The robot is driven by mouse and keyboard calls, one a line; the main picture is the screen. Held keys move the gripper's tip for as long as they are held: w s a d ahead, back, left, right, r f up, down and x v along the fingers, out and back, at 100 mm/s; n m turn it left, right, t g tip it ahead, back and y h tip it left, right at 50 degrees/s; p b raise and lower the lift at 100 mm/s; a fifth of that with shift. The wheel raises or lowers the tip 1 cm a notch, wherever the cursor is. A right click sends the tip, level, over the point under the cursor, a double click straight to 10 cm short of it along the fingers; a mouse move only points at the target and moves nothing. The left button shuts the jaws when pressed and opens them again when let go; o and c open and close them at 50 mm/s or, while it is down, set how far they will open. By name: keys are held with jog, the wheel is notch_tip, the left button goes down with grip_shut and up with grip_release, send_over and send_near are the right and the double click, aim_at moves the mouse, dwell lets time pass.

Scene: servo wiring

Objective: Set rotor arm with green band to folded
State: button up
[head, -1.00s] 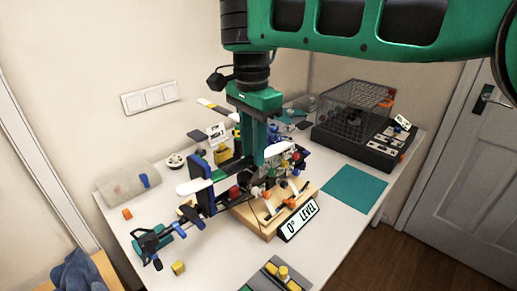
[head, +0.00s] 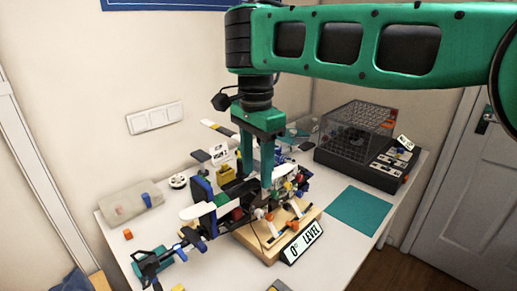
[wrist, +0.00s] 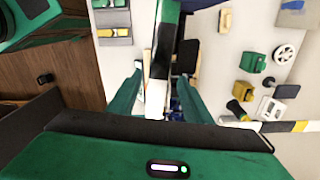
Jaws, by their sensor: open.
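The rotor arm with the green band (head: 222,199) extends to the left from the model in the head view, with a white end. In the wrist view its green band (wrist: 168,12) is at the top, with black and white sections below it. My gripper (wrist: 161,72) points down, open, with one green finger on each side of this arm. I see gaps between arm and fingers in the wrist view. In the head view my gripper (head: 258,182) hides part of the model. A second rotor arm, with a yellow band (head: 215,126), extends towards the back left.
The model stands on a wooden base (head: 258,246) with a "0° LEVEL" sign (head: 301,242). A wire cage (head: 355,130) stands at the back right. A teal mat (head: 361,209) lies clear at the right.

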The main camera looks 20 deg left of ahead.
notch_tip(320, 180, up, 10)
dwell(0.6)
jog(key=shift+w+r, duration=0.1)
